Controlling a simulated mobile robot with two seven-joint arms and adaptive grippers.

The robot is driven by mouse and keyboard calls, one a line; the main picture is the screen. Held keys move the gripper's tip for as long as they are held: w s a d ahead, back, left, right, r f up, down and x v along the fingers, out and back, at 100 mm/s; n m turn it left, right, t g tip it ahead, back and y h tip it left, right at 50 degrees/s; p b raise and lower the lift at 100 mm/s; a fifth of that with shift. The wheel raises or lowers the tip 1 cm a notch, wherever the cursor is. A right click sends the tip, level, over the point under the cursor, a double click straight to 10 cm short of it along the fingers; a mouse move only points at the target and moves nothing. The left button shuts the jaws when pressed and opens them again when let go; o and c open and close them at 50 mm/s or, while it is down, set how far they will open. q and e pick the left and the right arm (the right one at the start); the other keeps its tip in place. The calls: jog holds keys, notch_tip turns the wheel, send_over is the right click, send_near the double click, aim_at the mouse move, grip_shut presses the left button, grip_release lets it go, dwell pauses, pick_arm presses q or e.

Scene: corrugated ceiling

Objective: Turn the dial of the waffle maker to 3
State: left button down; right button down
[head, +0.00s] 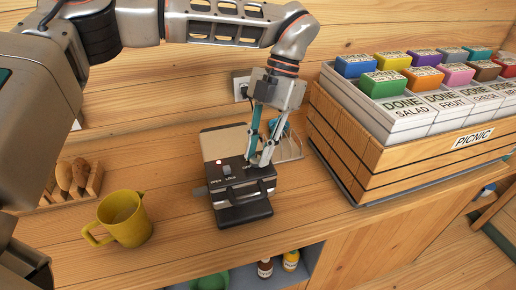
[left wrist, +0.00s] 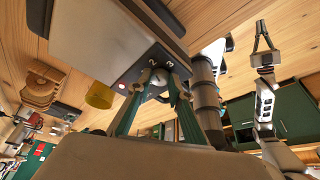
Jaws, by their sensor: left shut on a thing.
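The dark waffle maker (head: 242,208) stands on the wooden counter, with its pale lid plate (head: 225,143) raised behind it. "OPEN" and "LOCK" are printed on its top beside a small red light. In the left wrist view, its round grey dial (left wrist: 159,77) sits on the dark panel near the printed numbers 2 and 3. My left gripper (head: 259,162) reaches down from above and is shut on the dial, with its fingertips on either side. The dial's pointer is too small to read. My right gripper (left wrist: 262,27) shows small in the left wrist view, away from the waffle maker.
A yellow mug (head: 128,218) stands left of the waffle maker, with a wooden rack of buns (head: 95,182) behind it. A wooden picnic crate (head: 400,158) with colored-lid boxes stands at the right. Bottles (head: 290,259) sit on a shelf below.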

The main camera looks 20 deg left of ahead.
pick_arm(q)
jog(key=m, duration=0.3)
jog(key=m+t+y, duration=0.1)
jog(key=m, duration=0.1)
jog(key=shift+s+d+m+y, duration=0.2)
jog(key=shift+m+y, duration=0.1)
jog(key=shift+m, duration=0.1)
jog(key=m+t, duration=0.1)
jog(key=m, duration=0.1)
jog(key=m+t+y, duration=0.1)
jog(key=m, duration=0.2)
jog(key=shift+s, duration=0.15)
jog(key=shift+d, duration=0.1)
jog(key=c, duration=1.8)
grip_release()
jog(key=shift+r, duration=0.1)
jog(key=v, duration=1.1)
jog(key=shift+d+r, duration=0.2)
jog(key=shift+r, duration=0.15)
